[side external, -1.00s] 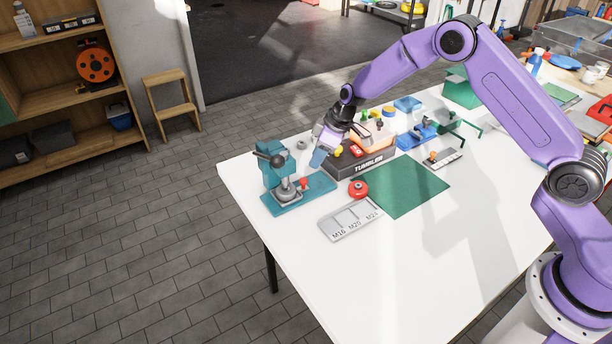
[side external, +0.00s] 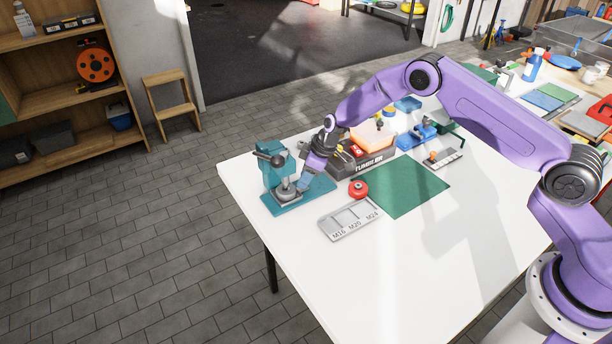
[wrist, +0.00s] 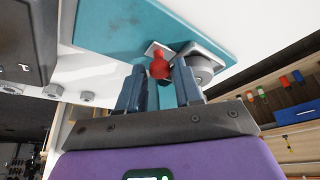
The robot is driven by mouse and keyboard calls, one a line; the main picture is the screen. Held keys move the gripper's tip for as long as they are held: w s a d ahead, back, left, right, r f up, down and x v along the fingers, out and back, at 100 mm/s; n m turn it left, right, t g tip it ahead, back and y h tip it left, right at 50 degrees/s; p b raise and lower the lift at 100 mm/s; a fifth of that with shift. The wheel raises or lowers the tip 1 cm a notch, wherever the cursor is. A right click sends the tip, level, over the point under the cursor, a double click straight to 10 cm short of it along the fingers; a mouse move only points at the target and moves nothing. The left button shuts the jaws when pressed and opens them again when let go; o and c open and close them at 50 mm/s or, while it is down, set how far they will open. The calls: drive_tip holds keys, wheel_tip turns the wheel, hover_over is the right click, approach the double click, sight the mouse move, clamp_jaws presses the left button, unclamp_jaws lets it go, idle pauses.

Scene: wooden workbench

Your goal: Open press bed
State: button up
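The teal press (side external: 272,172) stands on its flat teal base (side external: 284,207) at the far left corner of the table. Its round grey bed (side external: 287,193) sits on the base, and the wrist view shows a grey metal part (wrist: 203,68) beside a red knob (wrist: 159,67). My gripper (side external: 302,189) is low over the base, just right of the bed. In the wrist view my gripper (wrist: 160,72) has its two blue fingers apart, with the red knob between or just beyond their tips. The side view hides the knob behind my gripper.
A dark TUMBLER box (side external: 362,163) stands close on the right of my gripper. A red round part (side external: 358,189), a grey M16/M20/M24 tray (side external: 350,222) and a green mat (side external: 410,190) lie nearer. The table's front area is clear.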

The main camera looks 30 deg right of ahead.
clamp_jaws()
drive_tip(key=shift+d, duration=2.25)
unclamp_jaws()
drive_tip(key=shift+r, duration=0.1)
drive_tip(key=v, duration=1.7)
drive_tip(key=shift+s+r, duration=0.1)
